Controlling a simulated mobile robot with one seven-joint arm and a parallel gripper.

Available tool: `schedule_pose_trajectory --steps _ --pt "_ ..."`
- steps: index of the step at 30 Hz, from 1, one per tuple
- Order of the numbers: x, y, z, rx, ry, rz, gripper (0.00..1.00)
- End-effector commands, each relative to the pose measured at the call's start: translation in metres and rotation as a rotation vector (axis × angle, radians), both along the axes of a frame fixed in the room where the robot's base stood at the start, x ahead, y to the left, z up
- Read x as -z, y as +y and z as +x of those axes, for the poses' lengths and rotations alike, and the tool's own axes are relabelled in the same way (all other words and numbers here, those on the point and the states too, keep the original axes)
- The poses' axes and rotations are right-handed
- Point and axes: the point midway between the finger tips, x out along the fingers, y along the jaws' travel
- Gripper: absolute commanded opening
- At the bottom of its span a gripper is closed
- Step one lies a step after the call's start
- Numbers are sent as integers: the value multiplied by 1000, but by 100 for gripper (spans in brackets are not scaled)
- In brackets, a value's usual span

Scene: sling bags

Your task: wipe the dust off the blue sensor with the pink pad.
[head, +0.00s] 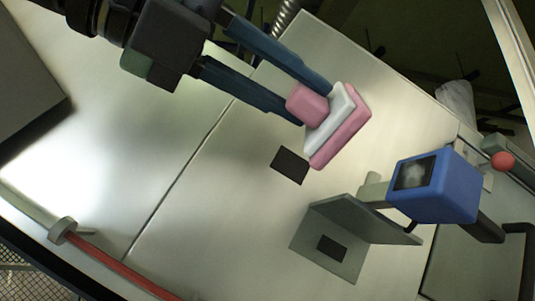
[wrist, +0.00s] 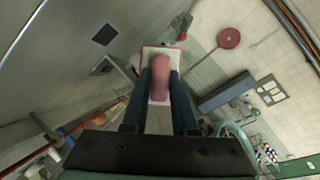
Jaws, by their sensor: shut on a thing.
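My gripper (head: 314,100) is shut on the pink pad (head: 346,131), gripping its rounded pink handle. The pad has a white layer and a pink layer at its far side. In the wrist view, the pad (wrist: 161,49) shows between and beyond the fingers. The blue sensor (head: 449,188) is a blue box with a dark face at its left end. A pale grey smudge of dust (head: 413,174) lies on that dark face. The pad is up and left of the sensor, apart from it. I cannot make out the sensor in the wrist view.
A grey angled bracket (head: 350,230) with a dark patch stands below and left of the sensor. A dark square (head: 290,165) lies on the pale panel. A red ball-shaped knob (head: 503,161) is right of the sensor. A red bar (head: 115,272) runs along the lower left.

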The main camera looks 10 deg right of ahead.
Motion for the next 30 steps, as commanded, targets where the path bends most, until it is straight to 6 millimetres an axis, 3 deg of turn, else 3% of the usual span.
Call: schedule_pose_trajectory --steps 5,21,30 --pt "-1 -3 -1 -3 -2 -13 0" --pt "24 -45 6 -2 -1 -12 0" --pt "28 -51 7 -4 -1 -11 0"
